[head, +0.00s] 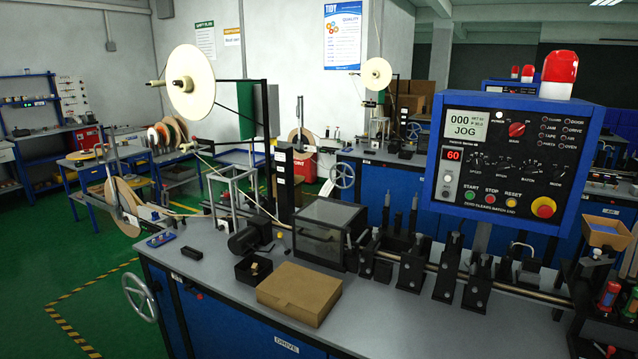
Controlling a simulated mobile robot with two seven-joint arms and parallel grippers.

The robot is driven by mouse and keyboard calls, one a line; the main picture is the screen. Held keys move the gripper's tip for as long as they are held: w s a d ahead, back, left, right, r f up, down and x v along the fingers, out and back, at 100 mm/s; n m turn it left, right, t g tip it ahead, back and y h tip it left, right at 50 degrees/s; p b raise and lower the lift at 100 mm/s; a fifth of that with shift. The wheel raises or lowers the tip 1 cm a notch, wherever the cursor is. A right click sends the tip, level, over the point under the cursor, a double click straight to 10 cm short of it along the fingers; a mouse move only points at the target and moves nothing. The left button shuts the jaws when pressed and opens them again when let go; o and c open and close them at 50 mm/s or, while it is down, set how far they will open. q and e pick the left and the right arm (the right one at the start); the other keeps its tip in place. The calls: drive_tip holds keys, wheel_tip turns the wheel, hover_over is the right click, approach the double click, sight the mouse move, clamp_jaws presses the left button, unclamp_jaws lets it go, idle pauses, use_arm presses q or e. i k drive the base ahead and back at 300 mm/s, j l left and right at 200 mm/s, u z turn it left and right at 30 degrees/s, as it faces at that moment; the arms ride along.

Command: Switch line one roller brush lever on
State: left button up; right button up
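A row of black stations (412,262) stands along a metal rail on the near grey bench. Several short upright posts or levers, such as a black one (413,213) and a grey-topped one (455,241), rise from these stations. I cannot tell which one is the roller brush lever, or its position. A blue control panel (450,199) above the bench shows "000" and "JOG", with knobs and start, stop and reset buttons. Neither of my grippers is in view.
A brown cardboard box (299,292), a dark see-through cover (328,235) and a black open bin (253,270) occupy the bench's left half. A handwheel (140,297) juts from its left end. Green floor (60,290) is clear at left.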

sight(287, 251)
drive_tip(key=i+j, duration=0.1)
drive_tip(key=j, duration=0.2)
drive_tip(key=i+j, duration=0.15)
drive_tip(key=j, duration=0.15)
drive_tip(key=i+j, duration=0.1)
drive_tip(key=j, duration=0.2)
drive_tip(key=i+j, duration=0.15)
drive_tip(key=j, duration=0.15)
drive_tip(key=z, duration=1.55)
